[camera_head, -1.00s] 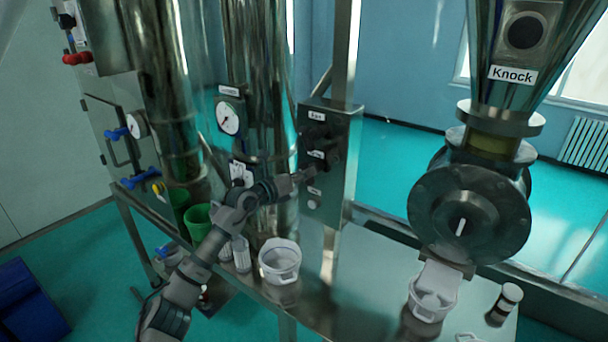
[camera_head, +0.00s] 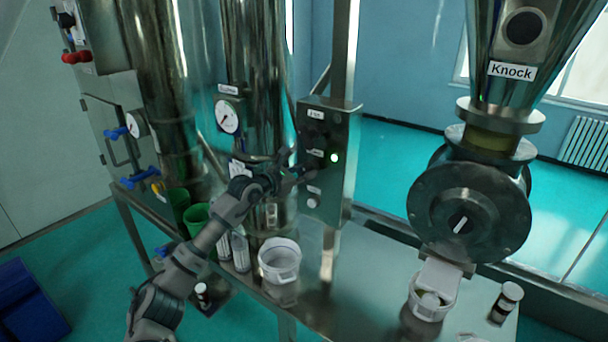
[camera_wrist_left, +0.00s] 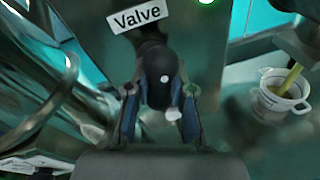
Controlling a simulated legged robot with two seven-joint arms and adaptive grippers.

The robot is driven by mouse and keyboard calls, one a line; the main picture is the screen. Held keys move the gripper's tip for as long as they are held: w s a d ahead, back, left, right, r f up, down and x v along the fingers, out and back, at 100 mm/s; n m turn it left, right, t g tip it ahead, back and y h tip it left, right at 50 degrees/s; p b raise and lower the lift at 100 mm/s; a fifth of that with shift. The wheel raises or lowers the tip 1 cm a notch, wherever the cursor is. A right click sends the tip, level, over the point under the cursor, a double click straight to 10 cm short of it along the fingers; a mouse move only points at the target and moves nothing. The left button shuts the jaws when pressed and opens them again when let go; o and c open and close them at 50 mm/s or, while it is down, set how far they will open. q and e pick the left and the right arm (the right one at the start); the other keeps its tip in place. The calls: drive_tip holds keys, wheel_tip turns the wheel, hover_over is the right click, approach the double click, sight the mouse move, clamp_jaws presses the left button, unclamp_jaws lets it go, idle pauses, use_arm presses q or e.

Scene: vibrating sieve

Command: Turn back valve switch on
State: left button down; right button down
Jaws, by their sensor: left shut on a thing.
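The steel control box (camera_head: 342,180) stands at the middle of the head view. In the left wrist view, its black valve switch (camera_wrist_left: 158,68) sits under the "Valve" label (camera_wrist_left: 137,15). My left gripper (camera_wrist_left: 161,92) has a finger on each side of the black knob and is shut on it. In the head view my left gripper (camera_head: 292,172) is at the left side of the box front and hides the switch. A green light (camera_head: 334,158) glows on the box. My right gripper is not in view.
Tall steel columns (camera_head: 262,60) stand close behind my left arm. A white bucket (camera_head: 280,262) and green cups (camera_head: 197,218) sit below it. A "Knock" hopper (camera_head: 512,72) with a large round valve (camera_head: 470,212) stands at the right. The table middle (camera_head: 350,270) is mostly clear.

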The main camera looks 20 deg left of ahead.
use_arm(q)
drive_tip(key=shift+f+m+y+b, duration=0.3)
drive_tip(key=shift+f+m+y, duration=0.15)
drive_tip(key=shift+m, duration=0.45)
drive_tip(key=shift+f, duration=0.1)
drive_tip(key=c, duration=1.1)
unclamp_jaws()
drive_tip(key=shift+w, duration=0.1)
drive_tip(key=shift+o, duration=0.5)
drive_tip(key=shift+w, duration=0.35)
drive_tip(key=shift+s+a+r, duration=0.1)
drive_tip(key=shift+r, duration=0.1)
drive_tip(key=v, duration=1.1)
drive_tip(key=shift+s+a, duration=0.25)
drive_tip(key=shift+a, duration=0.05)
